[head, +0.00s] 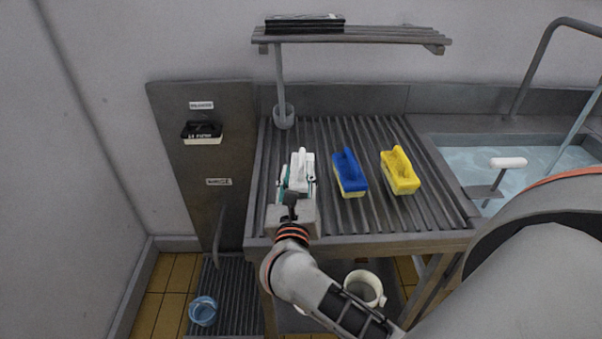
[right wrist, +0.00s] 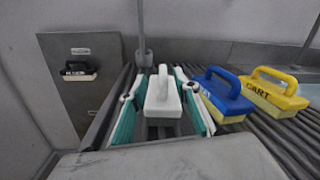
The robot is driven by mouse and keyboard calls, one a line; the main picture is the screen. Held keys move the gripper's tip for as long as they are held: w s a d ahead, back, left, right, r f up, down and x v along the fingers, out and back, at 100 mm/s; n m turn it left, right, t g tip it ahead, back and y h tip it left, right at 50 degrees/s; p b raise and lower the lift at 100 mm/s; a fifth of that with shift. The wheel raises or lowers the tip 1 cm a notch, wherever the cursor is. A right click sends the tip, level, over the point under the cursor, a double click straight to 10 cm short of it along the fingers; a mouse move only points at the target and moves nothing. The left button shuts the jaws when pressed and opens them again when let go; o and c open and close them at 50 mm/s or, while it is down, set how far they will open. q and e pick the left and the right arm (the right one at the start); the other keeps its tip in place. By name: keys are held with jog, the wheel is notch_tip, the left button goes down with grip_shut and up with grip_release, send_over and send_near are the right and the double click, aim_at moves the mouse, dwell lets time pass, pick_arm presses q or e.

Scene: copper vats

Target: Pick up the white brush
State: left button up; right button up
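The white brush (head: 302,161) lies on the ribbed grey draining board (head: 347,127), at the left end of a row of brushes. My right gripper (head: 298,178) is over the front left of the board, at the white brush. In the right wrist view its two teal-padded fingers (right wrist: 160,112) are spread, one on each side of the white brush (right wrist: 163,97). The brush's handle stands up between them. I cannot tell whether the fingers touch it. My left gripper is not in view.
A blue brush (head: 349,172) and a yellow brush (head: 399,171) stand to the right. A black brush (head: 202,132) hangs on the left wall panel. A water-filled sink (head: 510,160) is at the right. A shelf (head: 350,36) is above; a blue bucket (head: 204,310) is below.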

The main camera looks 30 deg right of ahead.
aim_at(302, 152)
jog(key=shift+w+d+f+m, duration=0.1)
jog(key=shift+w+f+m, duration=0.1)
jog(key=shift+f+m, duration=0.1)
jog(key=shift+w+d, duration=0.15)
jog(key=shift+w, duration=0.1)
jog(key=x, duration=0.7)
jog(key=shift+s+d+f+p, duration=0.1)
jog(key=shift+s+d+p, duration=0.2)
grip_shut()
